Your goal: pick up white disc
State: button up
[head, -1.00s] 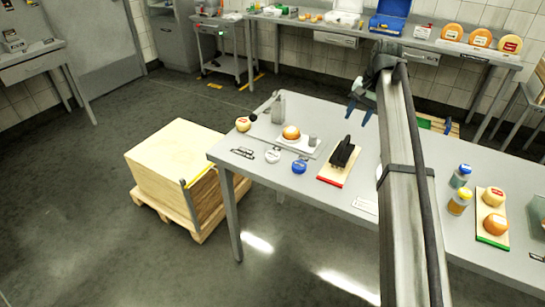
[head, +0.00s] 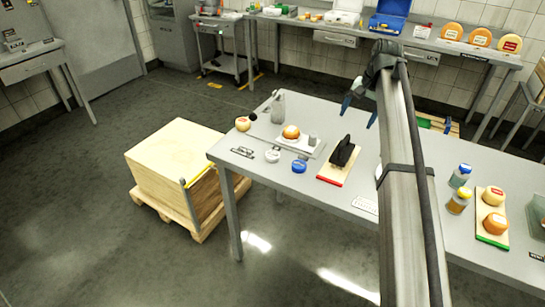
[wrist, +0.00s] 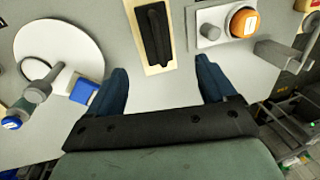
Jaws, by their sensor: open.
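A small white disc (head: 272,156) lies flat near the table's front edge in the head view, left of a blue disc (head: 299,166). The small white disc does not show in the wrist view. A larger round white plate (wrist: 75,38) shows at the left of the wrist view, with a grey-handled tool over it; my arm hides most of it in the head view. My gripper (head: 359,111) is open and empty above the back of the table, right of and well apart from the small disc. Its two blue fingers (wrist: 161,88) are spread in the wrist view.
A black block on a red-edged board (head: 340,164) stands right of the discs. A cheese (head: 291,132) sits on a tray behind them, with a grey cylinder (head: 313,140) beside it. Bottles (head: 459,187) and a cheese board (head: 491,238) stand at the right.

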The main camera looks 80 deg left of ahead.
jog(key=s+a+f+n, duration=0.1)
jog(key=s+f+n, duration=0.15)
jog(key=s, duration=0.95)
jog(key=s+a+f+n, duration=0.1)
jog(key=s+f, duration=0.2)
jog(key=s, duration=0.9)
jog(key=n+y, duration=0.3)
jog(key=n, duration=0.5)
send_over(272, 153)
jog(key=w+d, duration=0.1)
jog(key=d, duration=0.2)
jog(key=shift+t, duration=0.4)
notch_tip(272, 153, down, 7)
jog(key=shift+a+f, duration=0.1)
jog(key=shift+f, duration=0.1)
jog(key=shift+s+x, duration=0.15)
jog(key=shift+x, duration=1.2)
jog(key=shift+s+x, duration=0.1)
jog(key=shift+x, duration=1.25)
jog(key=shift+r, duration=0.1)
jog(key=c, duration=1.1)
